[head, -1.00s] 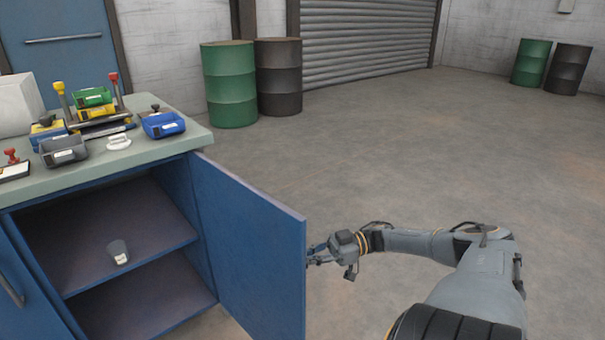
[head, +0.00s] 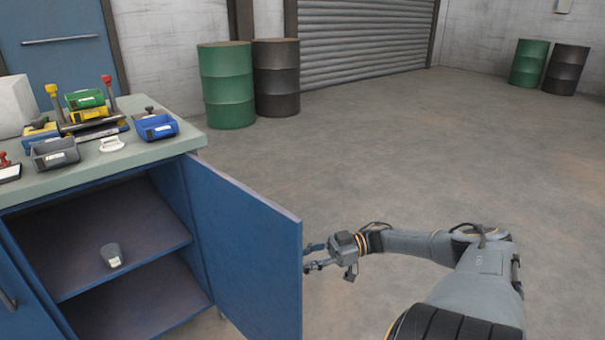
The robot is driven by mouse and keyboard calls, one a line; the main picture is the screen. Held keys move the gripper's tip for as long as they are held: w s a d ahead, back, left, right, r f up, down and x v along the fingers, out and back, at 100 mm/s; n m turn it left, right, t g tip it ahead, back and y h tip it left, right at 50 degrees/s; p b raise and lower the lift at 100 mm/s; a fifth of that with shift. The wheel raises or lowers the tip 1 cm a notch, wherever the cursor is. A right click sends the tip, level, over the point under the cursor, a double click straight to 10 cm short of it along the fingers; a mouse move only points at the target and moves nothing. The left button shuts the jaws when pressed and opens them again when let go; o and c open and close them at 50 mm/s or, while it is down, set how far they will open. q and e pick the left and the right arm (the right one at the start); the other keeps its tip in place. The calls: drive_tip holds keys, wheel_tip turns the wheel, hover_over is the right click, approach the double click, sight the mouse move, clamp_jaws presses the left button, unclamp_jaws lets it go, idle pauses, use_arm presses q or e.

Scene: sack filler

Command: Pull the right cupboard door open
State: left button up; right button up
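The right cupboard door (head: 245,255) is blue and stands wide open, swung out from the right side of the cupboard. My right gripper (head: 308,257) is at the door's free edge, on its far side. The door edge partly hides the fingertips, and the handle is out of sight. I cannot tell whether the fingers are shut on anything. Inside the open cupboard (head: 182,255), a small grey cup with a pale label (head: 113,255) stands on the shelf. My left gripper is not in view.
The left door (head: 30,300) looks shut. The worktop (head: 150,154) holds blue, grey, green and yellow bins, stamps and a white object. Green (head: 228,85) and dark (head: 277,78) drums stand behind.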

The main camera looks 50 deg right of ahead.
drive_tip(key=v, duration=1.2)
idle(0.6)
